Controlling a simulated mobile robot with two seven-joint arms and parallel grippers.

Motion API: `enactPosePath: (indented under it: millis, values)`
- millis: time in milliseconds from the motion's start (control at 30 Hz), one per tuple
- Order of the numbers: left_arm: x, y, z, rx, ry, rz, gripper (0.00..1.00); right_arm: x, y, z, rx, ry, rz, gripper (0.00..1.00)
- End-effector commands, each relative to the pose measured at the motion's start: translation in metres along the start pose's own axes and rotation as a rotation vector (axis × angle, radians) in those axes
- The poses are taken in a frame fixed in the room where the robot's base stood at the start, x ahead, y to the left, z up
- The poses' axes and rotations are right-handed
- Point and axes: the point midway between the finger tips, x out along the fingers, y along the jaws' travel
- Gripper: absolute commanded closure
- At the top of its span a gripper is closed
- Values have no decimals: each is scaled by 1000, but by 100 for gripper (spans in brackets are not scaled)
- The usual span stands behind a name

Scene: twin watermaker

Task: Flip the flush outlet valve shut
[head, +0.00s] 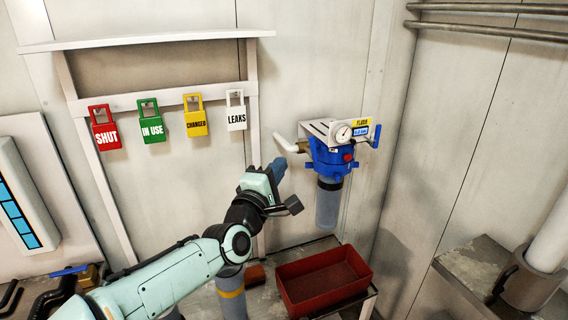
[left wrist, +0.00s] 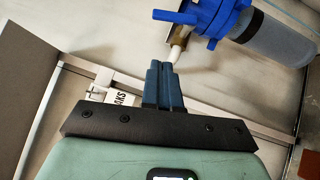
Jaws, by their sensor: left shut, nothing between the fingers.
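A blue filter unit (head: 330,155) with a clear grey bowl hangs on the back wall under a white bracket and gauge. A blue lever (head: 376,136) stands upright at its right side, beside a yellow label that seems to read FLUSH. A brass fitting with a white pipe (head: 285,143) is on its left. I cannot tell which lever is the flush outlet valve. My left gripper (head: 279,165) is shut and empty, just below the white pipe; its blue fingertips (left wrist: 162,64) appear close to the pipe's end.
Several tags hang on a white rail: red SHUT (head: 105,128), green IN USE (head: 151,121), yellow CHANGED (head: 195,116) and white LEAKS (head: 236,111). A red tray (head: 281,286) stands below the filter. Pipes run along the right wall.

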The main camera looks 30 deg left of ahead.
Motion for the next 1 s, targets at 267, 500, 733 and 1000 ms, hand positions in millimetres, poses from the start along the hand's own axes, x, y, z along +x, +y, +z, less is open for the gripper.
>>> enactPosePath:
  millis: [267, 500, 733, 1000]
  values:
    - [-51, -2, 1, -1, -2, 0, 100, 8, 4, -12, 4, 34, 3, 60]
    - [-64, -3, 1, -1, -2, -1, 100, 9, 4, -14, 4, 40, 3, 60]
    - [-63, -3, 1, -1, -2, -1, 100, 9, 4, -14, 4, 40, 3, 60]
    - [-63, -3, 1, -1, -2, -1, 100, 9, 4, -14, 4, 40, 3, 60]
